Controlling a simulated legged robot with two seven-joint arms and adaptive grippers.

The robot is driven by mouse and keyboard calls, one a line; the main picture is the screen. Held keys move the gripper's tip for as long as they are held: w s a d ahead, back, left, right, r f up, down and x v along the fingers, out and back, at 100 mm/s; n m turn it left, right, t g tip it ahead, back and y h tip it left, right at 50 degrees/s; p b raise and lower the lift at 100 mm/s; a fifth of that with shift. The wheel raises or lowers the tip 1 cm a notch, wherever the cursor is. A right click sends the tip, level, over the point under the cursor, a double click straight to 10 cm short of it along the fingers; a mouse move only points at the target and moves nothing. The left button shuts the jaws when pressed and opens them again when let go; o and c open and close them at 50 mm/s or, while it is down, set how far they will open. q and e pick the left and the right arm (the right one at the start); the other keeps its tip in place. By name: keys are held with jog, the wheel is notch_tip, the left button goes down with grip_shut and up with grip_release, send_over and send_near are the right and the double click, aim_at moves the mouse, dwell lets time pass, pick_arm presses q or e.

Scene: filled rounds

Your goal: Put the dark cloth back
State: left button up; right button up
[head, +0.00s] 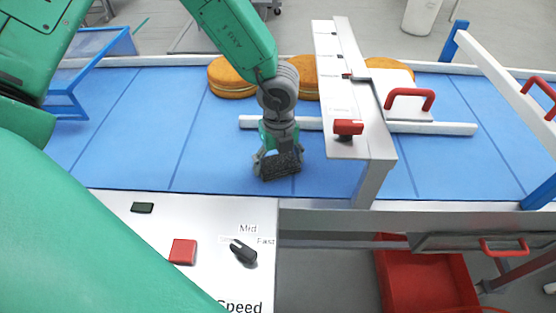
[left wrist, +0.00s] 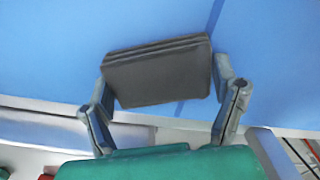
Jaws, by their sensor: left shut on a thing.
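The dark cloth (left wrist: 160,75) is a folded, nearly black rectangle. In the left wrist view it lies between the two fingers of my left gripper (left wrist: 168,88), which is shut on it. In the head view the left gripper (head: 279,163) points down over the blue conveyor belt (head: 215,150), near its front edge, with the cloth (head: 281,167) at its fingertips. I cannot tell whether the cloth touches the belt. My right gripper is not in view.
Round orange-brown cakes (head: 232,78) sit along the far side of the belt. A white gantry panel (head: 345,100) with red handles stands close right of the gripper. A white rail (head: 430,127) crosses the belt. A control panel (head: 110,215) lies in front; a red crate (head: 425,280) is below.

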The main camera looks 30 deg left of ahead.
aim_at(277, 161)
pick_arm(q)
jog(key=o, duration=1.1)
jog(key=shift+d, duration=0.1)
jog(key=shift+c, duration=0.2)
jog(key=shift+a, duration=0.4)
jog(key=shift+a+r, duration=0.15)
jog(key=shift+r, duration=0.3)
notch_tip(277, 161, up, 11)
jog(key=shift+p, duration=0.35)
jog(key=shift+d, duration=0.3)
